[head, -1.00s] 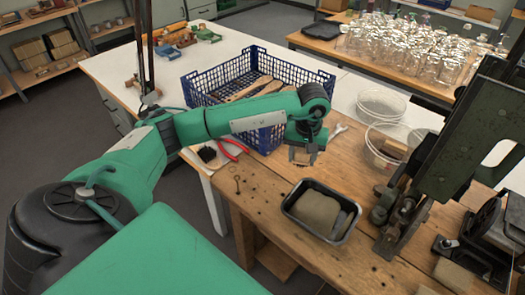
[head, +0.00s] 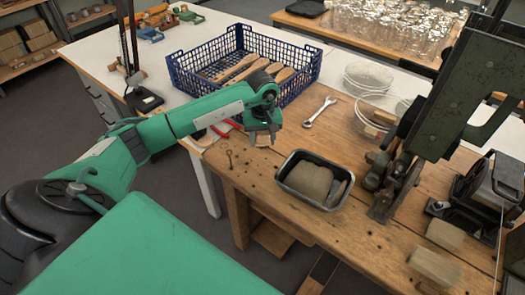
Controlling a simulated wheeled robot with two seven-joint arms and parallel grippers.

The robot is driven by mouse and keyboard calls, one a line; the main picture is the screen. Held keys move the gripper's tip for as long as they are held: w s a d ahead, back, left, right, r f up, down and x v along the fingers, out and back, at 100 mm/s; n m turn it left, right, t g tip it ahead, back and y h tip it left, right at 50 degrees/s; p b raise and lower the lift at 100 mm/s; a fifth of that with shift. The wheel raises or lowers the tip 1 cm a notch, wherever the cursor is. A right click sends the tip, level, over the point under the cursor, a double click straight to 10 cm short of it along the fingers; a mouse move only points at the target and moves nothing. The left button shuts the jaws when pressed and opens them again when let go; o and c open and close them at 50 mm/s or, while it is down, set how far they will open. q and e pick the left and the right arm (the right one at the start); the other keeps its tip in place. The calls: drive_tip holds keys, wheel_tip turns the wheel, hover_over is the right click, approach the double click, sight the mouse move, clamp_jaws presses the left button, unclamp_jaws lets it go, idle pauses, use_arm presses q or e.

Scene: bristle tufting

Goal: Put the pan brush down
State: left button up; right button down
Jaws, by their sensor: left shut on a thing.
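My left gripper (head: 262,137) reaches in from the left and hangs over the wooden bench (head: 240,185), in front of the blue crate and left of the black tray. Its jaws are shut on a small brownish thing, taken to be the pan brush; the fingers hide most of it, so I cannot tell its shape or whether it touches the bench. Several wooden brush bodies (head: 240,68) lie in the blue crate (head: 190,84). My right gripper is not in view.
The black tray (head: 290,186) holds brownish blocks. A wrench (head: 319,112) lies behind it, and red-handled pliers (head: 222,130) lie left of my gripper. A dark green machine (head: 436,110) stands at the right. Loose blocks (head: 436,267) lie at the front right.

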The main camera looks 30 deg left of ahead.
sight(263, 160)
use_arm(q)
wheel_tip(263, 160, down, 2)
drive_tip(key=shift+f, duration=0.75)
wheel_tip(263, 160, down, 3)
drive_tip(key=shift+f+p, duration=0.2)
drive_tip(key=shift+p, duration=0.3)
drive_tip(key=shift+f, duration=0.1)
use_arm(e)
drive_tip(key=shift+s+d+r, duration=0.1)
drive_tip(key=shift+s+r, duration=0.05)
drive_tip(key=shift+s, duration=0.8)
use_arm(q)
drive_tip(key=o, duration=0.9)
drive_tip(key=shift+f, duration=0.1)
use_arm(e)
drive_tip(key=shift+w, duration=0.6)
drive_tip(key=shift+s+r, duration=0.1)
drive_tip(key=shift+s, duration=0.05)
